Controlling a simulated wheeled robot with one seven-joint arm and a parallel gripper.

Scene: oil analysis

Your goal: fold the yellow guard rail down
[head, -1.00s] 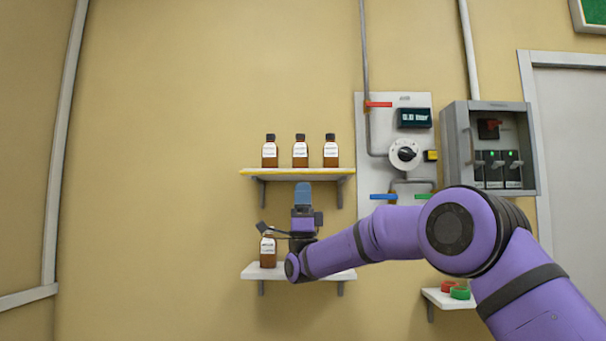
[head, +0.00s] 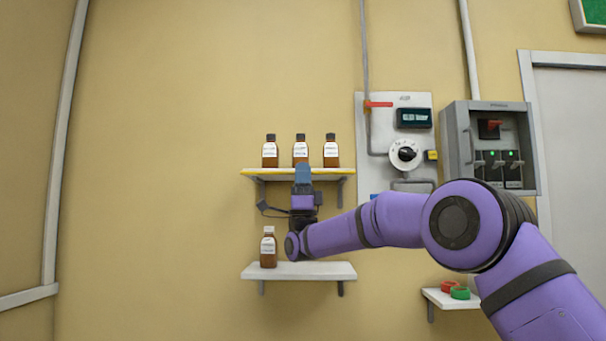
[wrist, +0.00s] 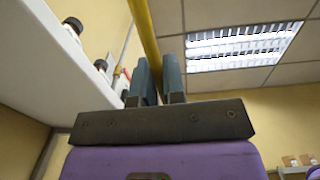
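The yellow guard rail (head: 262,174) runs along the front edge of the upper wall shelf (head: 270,179), low in front of the bottles. My gripper (head: 304,168) points upward at the middle of this edge and covers part of the rail. In the wrist view, the rail (wrist: 143,30) comes down from the top toward the narrow gap between my two finger tips (wrist: 158,65). The left finger overlaps its lower end. Whether the fingers press on the rail or only stand on either side of it is not clear.
Three brown bottles (head: 300,150) stand on the upper shelf, just behind the rail. Another bottle (head: 268,248) stands on the lower shelf (head: 325,270), left of my wrist. A wall panel with a dial (head: 404,154) and a grey switch box (head: 490,146) are to the right.

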